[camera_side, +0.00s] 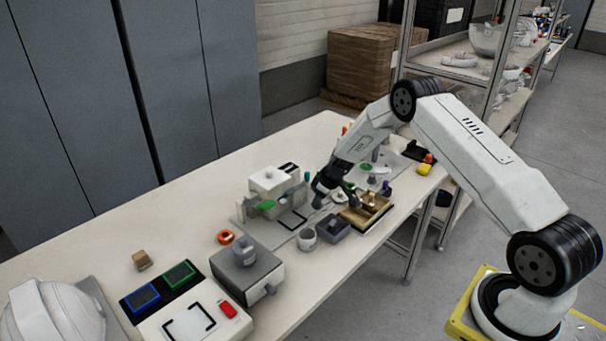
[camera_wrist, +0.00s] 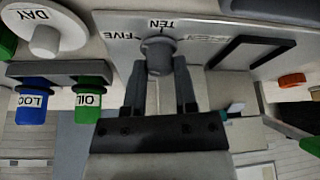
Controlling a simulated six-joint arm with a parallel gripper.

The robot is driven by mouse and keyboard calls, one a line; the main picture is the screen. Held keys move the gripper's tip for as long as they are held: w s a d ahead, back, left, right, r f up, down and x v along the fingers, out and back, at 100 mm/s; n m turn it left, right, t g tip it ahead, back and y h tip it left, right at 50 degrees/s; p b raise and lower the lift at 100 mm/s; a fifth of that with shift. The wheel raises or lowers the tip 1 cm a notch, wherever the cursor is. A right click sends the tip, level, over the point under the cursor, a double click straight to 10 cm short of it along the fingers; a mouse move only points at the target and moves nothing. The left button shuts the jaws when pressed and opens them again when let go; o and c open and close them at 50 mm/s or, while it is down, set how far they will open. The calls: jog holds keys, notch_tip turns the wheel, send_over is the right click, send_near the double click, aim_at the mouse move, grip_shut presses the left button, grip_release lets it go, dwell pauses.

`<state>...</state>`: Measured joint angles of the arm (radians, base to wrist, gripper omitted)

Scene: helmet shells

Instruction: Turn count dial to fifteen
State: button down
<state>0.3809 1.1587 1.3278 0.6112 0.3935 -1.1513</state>
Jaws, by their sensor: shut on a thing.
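The count dial (camera_wrist: 157,54) is a grey round knob on a pale plate, in the middle of the wrist view. I cannot tell which mark the dial points to. In the side view, my gripper (camera_side: 323,197) reaches down at the middle of the bench, and the dial cannot be made out.
Beside the plate are a white DAY knob (camera_wrist: 45,38), a blue LOC cap (camera_wrist: 31,105) and a green OIL cap (camera_wrist: 89,104). A wooden divided tray (camera_side: 366,222), a grey bin (camera_side: 333,230) and a pale cup (camera_side: 307,240) stand close to my gripper.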

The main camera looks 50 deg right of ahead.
jog(key=shift+m+h, duration=0.3)
jog(key=shift+m, duration=0.5)
jog(key=shift+a+m+h, duration=0.1)
jog(key=shift+m+h, duration=0.3)
jog(key=shift+m, duration=0.7)
jog(key=shift+m+h, duration=0.3)
jog(key=shift+m, duration=0.3)
jog(key=shift+a+m+g+h, duration=0.15)
jog(key=shift+m+h, duration=0.25)
jog(key=shift+m, duration=0.75)
jog(key=shift+d+m+g+h, duration=0.15)
jog(key=shift+m+h, duration=0.25)
jog(key=shift+m, duration=0.75)
jog(key=shift+w+a+m, duration=0.1)
jog(key=shift+m, duration=0.3)
jog(key=shift+m+g+h, duration=0.6)
jog(key=shift+m+h, duration=0.1)
jog(key=shift+m, duration=1.2)
jog(key=m+g, duration=0.1)
jog(key=m, duration=0.3)
jog(key=shift+w+m+g, duration=0.1)
jog(key=shift+m+g, duration=0.3)
